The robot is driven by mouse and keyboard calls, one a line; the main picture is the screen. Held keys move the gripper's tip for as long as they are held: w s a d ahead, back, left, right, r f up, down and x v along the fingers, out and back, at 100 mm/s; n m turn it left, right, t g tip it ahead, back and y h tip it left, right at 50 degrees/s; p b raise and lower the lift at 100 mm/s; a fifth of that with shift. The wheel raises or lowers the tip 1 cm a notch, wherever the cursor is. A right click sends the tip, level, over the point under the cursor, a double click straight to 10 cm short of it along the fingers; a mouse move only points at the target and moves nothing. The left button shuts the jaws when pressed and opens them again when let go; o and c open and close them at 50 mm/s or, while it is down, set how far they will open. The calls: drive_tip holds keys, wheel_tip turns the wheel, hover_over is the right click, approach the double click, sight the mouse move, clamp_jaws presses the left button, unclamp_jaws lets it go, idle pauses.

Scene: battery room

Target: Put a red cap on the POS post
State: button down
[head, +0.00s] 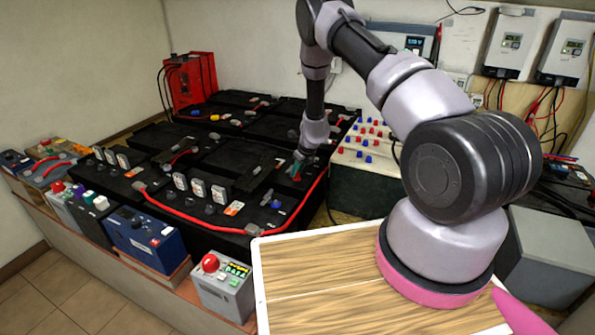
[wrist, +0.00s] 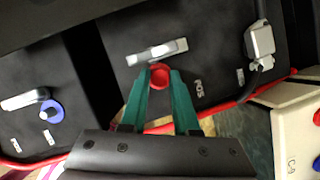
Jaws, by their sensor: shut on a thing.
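My gripper (wrist: 160,80) is shut on a red cap (wrist: 160,73), held between the tips of its green fingers. In the wrist view the cap is beside a flat metal terminal bar (wrist: 158,52) on a black battery top. In the head view my gripper (head: 297,166) is low over the black batteries (head: 235,158), near the right edge of the bank.
A pale board (head: 362,152) with several red and blue caps stands right of the batteries. A blue cap (wrist: 52,112) sits on the neighbouring battery. A cabled terminal clamp (wrist: 260,40) stands to the right. A red cable (head: 200,222) runs along the front batteries.

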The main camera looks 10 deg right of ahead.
drive_tip(key=shift+f, duration=0.25)
idle(0.4)
drive_tip(key=c, duration=0.6)
unclamp_jaws()
drive_tip(key=shift+o, duration=0.4)
drive_tip(key=o, duration=0.3)
drive_tip(key=shift+o, duration=0.2)
drive_tip(key=shift+r, duration=4)
